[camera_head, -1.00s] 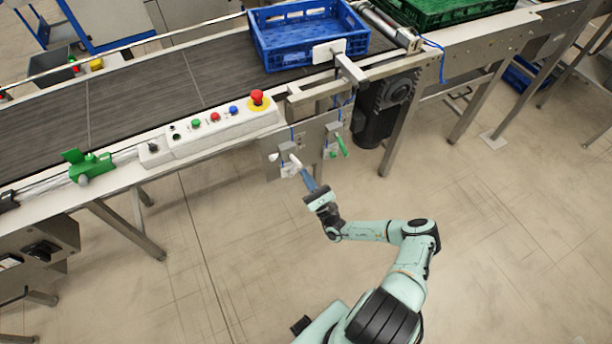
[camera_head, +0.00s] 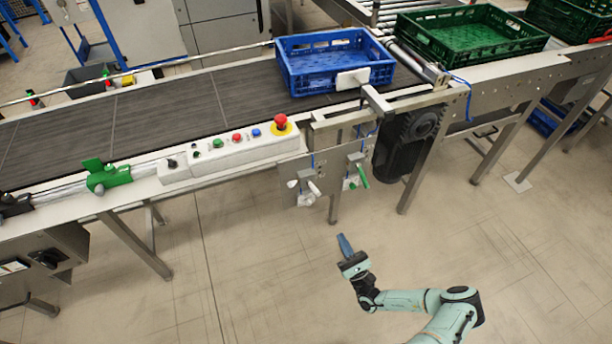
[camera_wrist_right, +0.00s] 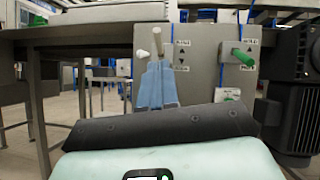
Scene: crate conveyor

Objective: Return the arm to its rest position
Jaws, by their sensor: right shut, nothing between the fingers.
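My right arm (camera_head: 430,300) reaches in from the bottom right of the head view. Its right gripper (camera_head: 343,240) is shut and empty, with blue fingers pointing up toward the conveyor's front. It is in free air, apart from the panel with two handles. In the right wrist view the shut fingers (camera_wrist_right: 157,84) stand in front of the panel (camera_wrist_right: 208,62). The white handle (camera_wrist_right: 157,42) shows just above the fingertips, and the green handle (camera_wrist_right: 243,57) is to the right. My left gripper is not in view.
A blue crate (camera_head: 290,82) sits on the dark conveyor belt (camera_head: 180,101). A green crate (camera_head: 425,48) stands farther right. A red stop button (camera_head: 281,120) tops the white control box (camera_head: 225,158). A black motor (camera_head: 408,135) hangs under the conveyor. The floor around my arm is clear.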

